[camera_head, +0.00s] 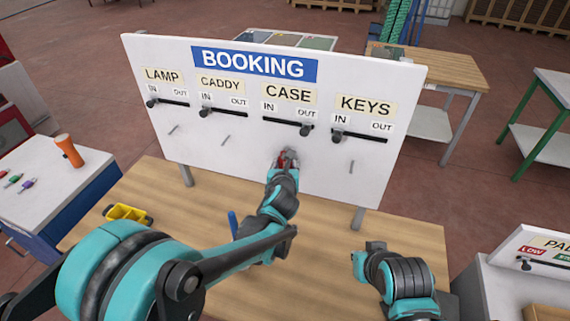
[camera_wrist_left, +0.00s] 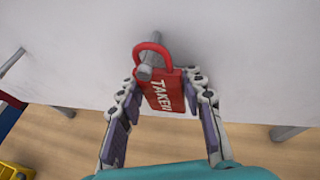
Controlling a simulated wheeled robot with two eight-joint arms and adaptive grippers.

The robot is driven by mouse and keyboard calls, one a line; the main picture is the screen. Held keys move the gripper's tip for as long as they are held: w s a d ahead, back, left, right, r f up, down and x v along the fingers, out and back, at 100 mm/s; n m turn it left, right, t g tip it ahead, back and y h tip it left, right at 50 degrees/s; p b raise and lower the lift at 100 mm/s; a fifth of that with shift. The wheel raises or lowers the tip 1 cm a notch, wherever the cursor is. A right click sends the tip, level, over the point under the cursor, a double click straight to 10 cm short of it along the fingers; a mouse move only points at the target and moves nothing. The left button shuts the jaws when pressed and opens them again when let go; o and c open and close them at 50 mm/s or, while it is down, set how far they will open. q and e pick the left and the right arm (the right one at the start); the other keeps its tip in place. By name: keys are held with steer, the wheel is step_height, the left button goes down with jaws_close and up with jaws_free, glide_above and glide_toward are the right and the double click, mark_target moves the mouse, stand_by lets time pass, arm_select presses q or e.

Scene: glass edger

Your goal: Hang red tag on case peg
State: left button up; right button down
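The red tag (camera_wrist_left: 168,92), marked TAKEN, is at the case peg (camera_wrist_left: 150,60) in the left wrist view. Its red loop appears to pass around the peg, and its body hangs slightly tilted below. My left gripper (camera_wrist_left: 164,90) has its fingers spread, one on each side of the tag, and looks open; contact at the tag's edges is hard to judge. In the head view the left gripper (camera_head: 287,160) is in front of the board below the CASE label and mostly hides tag and peg. My right gripper (camera_head: 366,254) is low over the table, its fingers unclear.
The white BOOKING board (camera_head: 215,155) stands at the wooden table's (camera_head: 330,285) back. The CASE slider (camera_head: 305,130) is at OUT; the other sliders are at IN. Other pegs look empty. A yellow caddy (camera_head: 127,214) and a blue upright item (camera_head: 232,225) are on the table.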

arm_select(q)
steer(key=o, duration=0.4)
steer(key=shift+o, duration=0.2)
steer(key=shift+s+d, duration=0.1)
steer(key=v, duration=1.1)
steer(key=shift+s+r, duration=0.15)
steer(key=shift+s, duration=0.25)
